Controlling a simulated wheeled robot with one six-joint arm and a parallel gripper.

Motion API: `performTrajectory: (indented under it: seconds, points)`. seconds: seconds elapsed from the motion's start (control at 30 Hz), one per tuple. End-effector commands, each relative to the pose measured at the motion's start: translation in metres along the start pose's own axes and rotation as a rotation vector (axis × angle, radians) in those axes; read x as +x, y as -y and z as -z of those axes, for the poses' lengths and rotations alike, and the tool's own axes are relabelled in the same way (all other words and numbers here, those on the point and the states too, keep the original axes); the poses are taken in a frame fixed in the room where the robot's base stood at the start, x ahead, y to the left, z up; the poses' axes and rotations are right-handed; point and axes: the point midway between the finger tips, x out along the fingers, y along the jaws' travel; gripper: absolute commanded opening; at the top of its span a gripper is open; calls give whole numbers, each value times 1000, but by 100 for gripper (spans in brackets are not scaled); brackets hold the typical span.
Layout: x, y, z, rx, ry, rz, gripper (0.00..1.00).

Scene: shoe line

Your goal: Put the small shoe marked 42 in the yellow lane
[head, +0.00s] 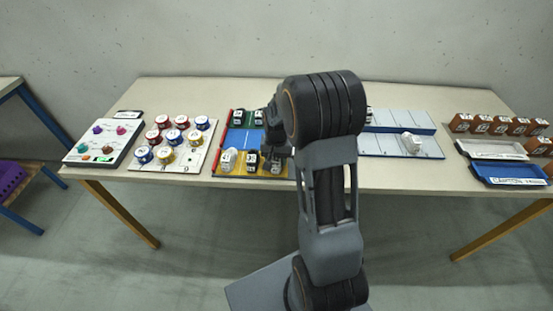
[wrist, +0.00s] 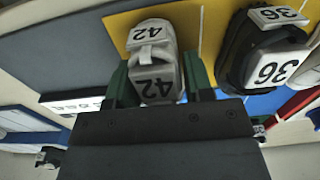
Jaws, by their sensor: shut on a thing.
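The shoe marked 42 (wrist: 155,62) is light grey, with 42 in black on white labels, and fills the gap between my fingers in the wrist view. My gripper (wrist: 155,85) is shut on it, a dark green finger on each side. The yellow lane (wrist: 120,25) lies behind the shoe; whether its sole touches the lane I cannot tell. In the head view my gripper (head: 277,150) is over the right part of the yellow lane (head: 240,173), partly hidden by my arm. A grey shoe shows just below it.
A black shoe marked 36 (wrist: 265,50) stands beside the held shoe, past a thin pale line. In the head view a white shoe (head: 228,161) stands in the same lane. A blue lane (head: 240,138) lies behind. Another light shoe (head: 411,143) sits on the blue-grey rack to the right.

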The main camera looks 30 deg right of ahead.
Motion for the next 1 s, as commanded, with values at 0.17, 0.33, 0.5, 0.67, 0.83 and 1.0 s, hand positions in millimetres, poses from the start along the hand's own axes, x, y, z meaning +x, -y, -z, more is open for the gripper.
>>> performTrajectory:
  seconds: [0.17, 0.33, 0.5, 0.67, 0.83, 1.0]
  points:
    - [5, 0, 0, 0, 0, 0, 23]
    - [4, 0, 0, 0, 0, 0, 63]
    - [4, 0, 0, 0, 0, 0, 73]
    - [3, 0, 0, 0, 0, 0, 73]
    - [-10, 0, 1, 0, -4, 1, 73]
    - [-41, 0, 1, 0, -6, 2, 73]
